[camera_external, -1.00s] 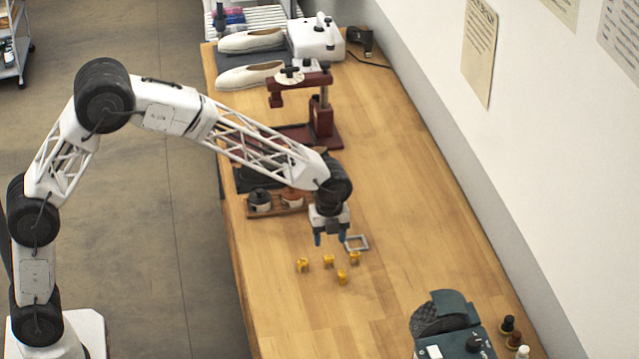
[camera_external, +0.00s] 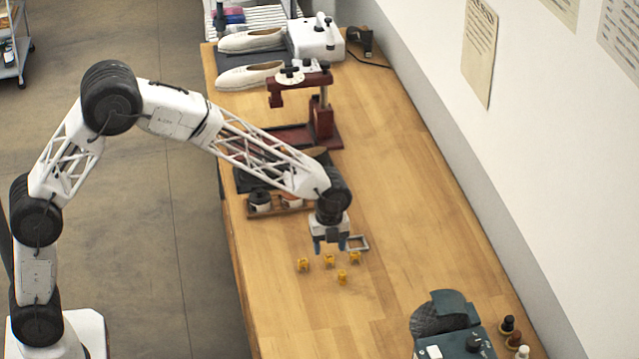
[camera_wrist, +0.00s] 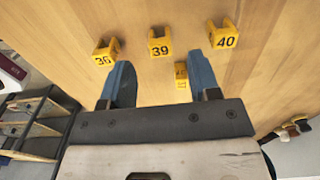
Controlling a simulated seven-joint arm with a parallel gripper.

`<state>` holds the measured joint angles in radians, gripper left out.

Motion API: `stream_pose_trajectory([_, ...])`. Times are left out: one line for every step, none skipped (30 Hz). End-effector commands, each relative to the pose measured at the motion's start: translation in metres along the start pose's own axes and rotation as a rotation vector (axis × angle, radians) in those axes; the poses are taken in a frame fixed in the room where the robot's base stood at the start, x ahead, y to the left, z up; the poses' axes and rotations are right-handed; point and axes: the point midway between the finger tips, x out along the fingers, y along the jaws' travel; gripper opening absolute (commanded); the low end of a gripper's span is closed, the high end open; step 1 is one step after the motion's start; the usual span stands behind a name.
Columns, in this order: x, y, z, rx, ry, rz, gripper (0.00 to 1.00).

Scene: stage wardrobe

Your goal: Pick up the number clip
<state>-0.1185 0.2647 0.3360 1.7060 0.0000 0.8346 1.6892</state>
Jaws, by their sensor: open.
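Several small yellow number clips lie on the wooden bench. In the wrist view one reads 39 (camera_wrist: 160,42), one reads 40 (camera_wrist: 224,36), and one at the left (camera_wrist: 105,52) has a number I cannot read for certain. A further clip (camera_wrist: 181,75) lies nearer, its number unclear. In the external view the clips form a small cluster, with one clip (camera_external: 342,278) set apart toward the front. My gripper (camera_external: 330,246) is open and empty above the bench, just behind the cluster. Its blue fingers (camera_wrist: 161,76) show apart in the wrist view, with the nearer clip between them in the picture.
A red press (camera_external: 320,115) and a rack of jars (camera_external: 275,207) stand behind. A dark green machine (camera_external: 455,330) and small bottles (camera_external: 508,325) stand at the front right. The bench right of the clips is clear.

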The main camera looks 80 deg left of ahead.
Motion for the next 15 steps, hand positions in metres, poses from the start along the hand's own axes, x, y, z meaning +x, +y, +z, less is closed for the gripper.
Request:
stream_pose_trajectory([0.004, 0.0, 0.0, 0.0, 0.0, 0.002, 0.56])
stream_pose_trajectory([0.007, 0.0, 0.0, 0.0, 0.0, 0.002, 0.56])
stream_pose_trajectory([0.011, 0.0, -0.001, 0.0, 0.0, 0.003, 0.56])
stream_pose_trajectory([0.014, 0.0, -0.001, 0.0, 0.0, 0.003, 0.56])
stream_pose_trajectory([0.018, 0.0, -0.001, 0.0, 0.0, 0.003, 0.56])
stream_pose_trajectory([0.022, 0.0, -0.001, 0.0, 0.0, 0.003, 0.56])
stream_pose_trajectory([0.026, 0.0, -0.001, 0.0, 0.0, 0.003, 0.56])
stream_pose_trajectory([0.029, 0.0, -0.002, 0.0, 0.0, 0.003, 0.56])
stream_pose_trajectory([0.034, 0.0, -0.002, 0.0, 0.0, 0.003, 0.56])
stream_pose_trajectory([0.036, 0.0, -0.001, 0.0, 0.0, 0.002, 0.56])
stream_pose_trajectory([0.039, 0.0, -0.001, 0.0, 0.0, 0.001, 0.56])
stream_pose_trajectory([0.043, 0.0, -0.001, 0.0, 0.0, 0.001, 0.56])
stream_pose_trajectory([0.044, 0.0, -0.001, 0.0, 0.0, 0.001, 0.56])
stream_pose_trajectory([0.046, 0.0, -0.001, 0.0, 0.0, 0.001, 0.56])
stream_pose_trajectory([0.048, 0.0, -0.001, 0.0, 0.0, 0.001, 0.56])
